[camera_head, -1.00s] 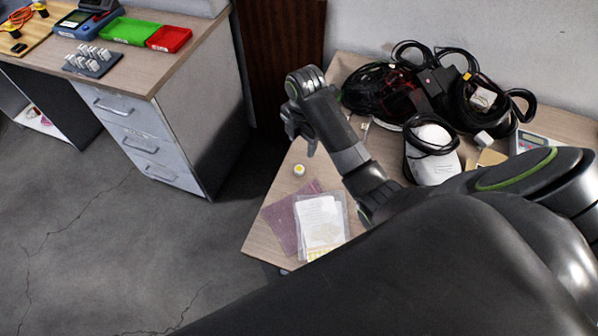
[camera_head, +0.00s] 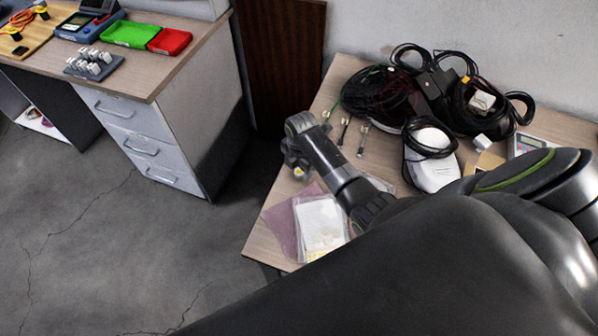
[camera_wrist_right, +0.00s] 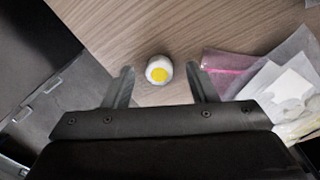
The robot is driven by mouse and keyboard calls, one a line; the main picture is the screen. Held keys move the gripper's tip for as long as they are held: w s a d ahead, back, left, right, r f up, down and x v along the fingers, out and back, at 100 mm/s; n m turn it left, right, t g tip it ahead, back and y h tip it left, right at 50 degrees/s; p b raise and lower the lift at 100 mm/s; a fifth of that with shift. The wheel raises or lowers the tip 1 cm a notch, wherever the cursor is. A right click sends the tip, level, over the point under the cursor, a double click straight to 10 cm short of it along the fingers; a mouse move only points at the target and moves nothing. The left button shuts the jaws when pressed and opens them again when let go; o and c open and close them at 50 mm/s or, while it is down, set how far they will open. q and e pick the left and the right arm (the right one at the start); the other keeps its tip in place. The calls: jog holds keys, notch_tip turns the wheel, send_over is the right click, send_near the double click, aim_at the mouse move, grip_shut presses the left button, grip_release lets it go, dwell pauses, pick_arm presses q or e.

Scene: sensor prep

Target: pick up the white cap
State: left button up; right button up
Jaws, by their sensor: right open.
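The white cap is a small round white piece with a yellow centre. In the right wrist view the white cap (camera_wrist_right: 158,69) sits on the wood-grain table, between the tips of my right gripper's two spread fingers, with a gap on each side. In the head view my right gripper (camera_head: 298,163) is over the left part of the right-hand table, and the white cap (camera_head: 299,174) shows just at its fingers, partly covered. My right gripper (camera_wrist_right: 160,75) is open and empty. My left gripper is not in view.
Clear bags with white paper (camera_head: 320,228) and a pink bag (camera_head: 281,226) lie close by. Black cable coils (camera_head: 375,95) and a white device (camera_head: 432,172) lie farther back. A second desk (camera_head: 185,60) with a green tray (camera_head: 129,33) and a red tray (camera_head: 168,40) stands left.

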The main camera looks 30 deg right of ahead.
jog(key=shift+f, duration=0.25)
jog(key=shift+c, duration=0.2)
jog(key=c, duration=1)
jog(key=shift+r, duration=0.15)
